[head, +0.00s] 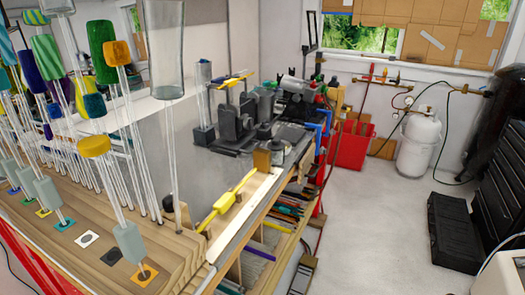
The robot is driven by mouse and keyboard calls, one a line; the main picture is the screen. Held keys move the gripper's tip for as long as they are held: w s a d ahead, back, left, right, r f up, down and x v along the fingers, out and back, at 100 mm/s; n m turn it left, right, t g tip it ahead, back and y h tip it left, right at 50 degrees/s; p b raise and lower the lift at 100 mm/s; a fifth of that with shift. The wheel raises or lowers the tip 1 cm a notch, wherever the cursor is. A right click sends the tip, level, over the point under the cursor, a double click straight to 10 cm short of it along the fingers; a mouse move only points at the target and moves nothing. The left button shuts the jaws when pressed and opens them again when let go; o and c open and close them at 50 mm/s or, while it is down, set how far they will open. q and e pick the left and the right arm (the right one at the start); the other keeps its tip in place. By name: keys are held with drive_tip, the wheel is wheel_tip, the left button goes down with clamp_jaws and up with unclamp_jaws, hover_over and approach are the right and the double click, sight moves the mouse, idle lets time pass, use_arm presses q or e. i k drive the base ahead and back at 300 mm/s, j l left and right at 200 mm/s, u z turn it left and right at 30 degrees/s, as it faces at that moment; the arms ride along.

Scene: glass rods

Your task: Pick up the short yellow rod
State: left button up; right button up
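A clear rod with a short yellow cap (94,146) stands slightly tilted at the front of the rod rack on the wooden bench. Its lower end has a grey block (129,240) above an orange square marker (145,276). A rod with a mottled yellow and blue cap (90,98) stands behind it, and one with an orange cap (117,53) is farther back. I cannot tell their exact lengths. Neither of my grippers is in view.
Several other rods with green and blue caps (47,55) crowd the left. A tall clear glass piece (165,45) stands to their right. A long yellow object (230,200) lies on the bench's right edge. A vise (233,115) stands behind. The floor (380,230) at right is mostly clear.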

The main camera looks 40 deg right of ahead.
sight(228, 199)
drive_tip(key=l+u, duration=0.15)
drive_tip(key=l, duration=0.35)
drive_tip(key=l+u, duration=0.15)
drive_tip(key=l, duration=0.35)
drive_tip(key=k+l+u, duration=0.15)
drive_tip(key=l, duration=0.35)
drive_tip(key=l+u, duration=0.15)
drive_tip(key=l, duration=0.35)
drive_tip(key=k+l+u, duration=0.15)
drive_tip(key=l, duration=0.3)
drive_tip(key=k+l+u, duration=0.15)
drive_tip(key=l, duration=0.3)
